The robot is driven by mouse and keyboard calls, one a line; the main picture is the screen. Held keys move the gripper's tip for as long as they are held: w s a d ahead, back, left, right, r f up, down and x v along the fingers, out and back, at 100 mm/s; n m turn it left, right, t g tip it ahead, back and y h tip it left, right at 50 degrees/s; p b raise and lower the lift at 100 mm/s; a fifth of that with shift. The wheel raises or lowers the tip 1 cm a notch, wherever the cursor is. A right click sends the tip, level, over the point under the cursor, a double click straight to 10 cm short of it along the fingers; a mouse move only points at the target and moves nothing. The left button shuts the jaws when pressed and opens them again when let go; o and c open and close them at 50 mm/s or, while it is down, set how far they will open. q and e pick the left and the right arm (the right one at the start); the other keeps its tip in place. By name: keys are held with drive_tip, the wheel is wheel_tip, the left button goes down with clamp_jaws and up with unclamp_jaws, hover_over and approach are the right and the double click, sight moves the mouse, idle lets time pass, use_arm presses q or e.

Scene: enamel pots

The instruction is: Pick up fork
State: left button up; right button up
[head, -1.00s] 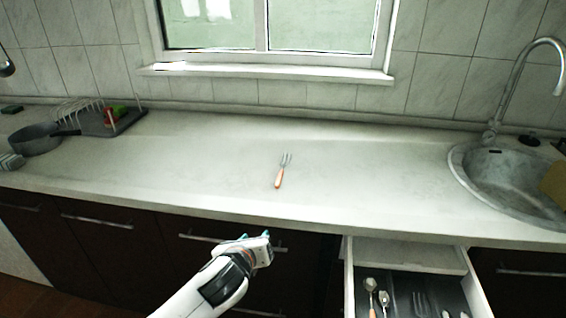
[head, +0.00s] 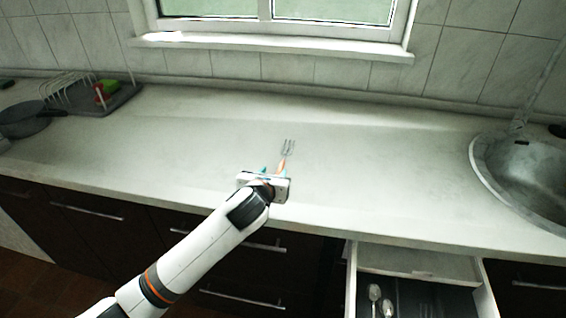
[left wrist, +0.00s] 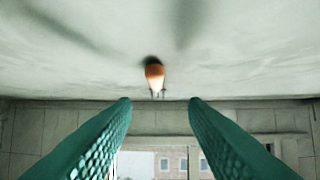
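The fork (head: 287,150), with metal tines and an orange handle, lies on the counter in the head view, tines toward the window. My left gripper (head: 277,173) is at the handle end and hides part of the handle. In the left wrist view the fork (left wrist: 154,74) shows nearly end-on, its orange handle end toward me. The two teal fingers of my left gripper (left wrist: 158,102) are wide apart with nothing between their tips; the fork appears ahead of them, near the middle of the gap. My right gripper is not in view.
The counter (head: 400,150) is clear around the fork. An open drawer (head: 415,268) with spoons juts out at the lower right. A sink (head: 535,178) is at the right. A dish rack (head: 85,92) and a pan (head: 22,120) stand at the left.

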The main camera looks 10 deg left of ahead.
sight(281, 166)
use_arm(q)
drive_tip(key=shift+d+x, duration=0.2)
drive_tip(key=shift+x, duration=2.8)
drive_tip(key=shift+s+f, duration=0.1)
clamp_jaws()
